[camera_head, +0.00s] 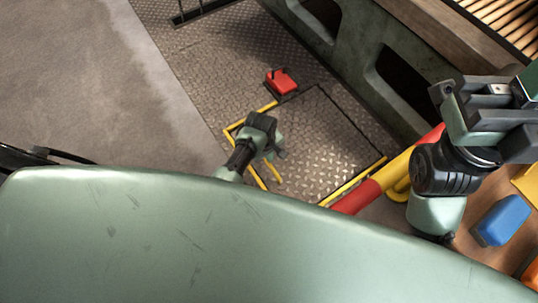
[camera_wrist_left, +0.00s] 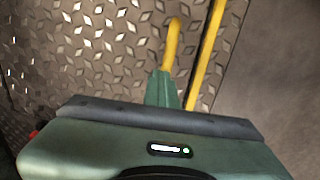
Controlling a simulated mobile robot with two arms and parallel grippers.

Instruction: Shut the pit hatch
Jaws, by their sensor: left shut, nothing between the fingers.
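The pit hatch (camera_head: 318,140) is a diamond-plate panel in the floor with yellow edge strips and a dark seam. It looks about level with the floor; I cannot tell if it is fully flush. My left gripper (camera_head: 274,148) is over the hatch's left side, shut and empty. In the left wrist view the shut green fingers (camera_wrist_left: 163,88) are at the lower end of a curved yellow bar (camera_wrist_left: 173,42), beside a yellow edge strip (camera_wrist_left: 205,60). I cannot tell if they touch the bar. My right gripper (camera_head: 485,105) is at the right, its fingertips unclear.
A red block with a black part (camera_head: 282,81) sits at the hatch's far edge. A red and yellow rail (camera_head: 372,190) runs at the right, near a wooden surface with a blue block (camera_head: 502,220). A green wall with openings (camera_head: 355,50) stands behind. Concrete floor (camera_head: 80,80) at left is clear.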

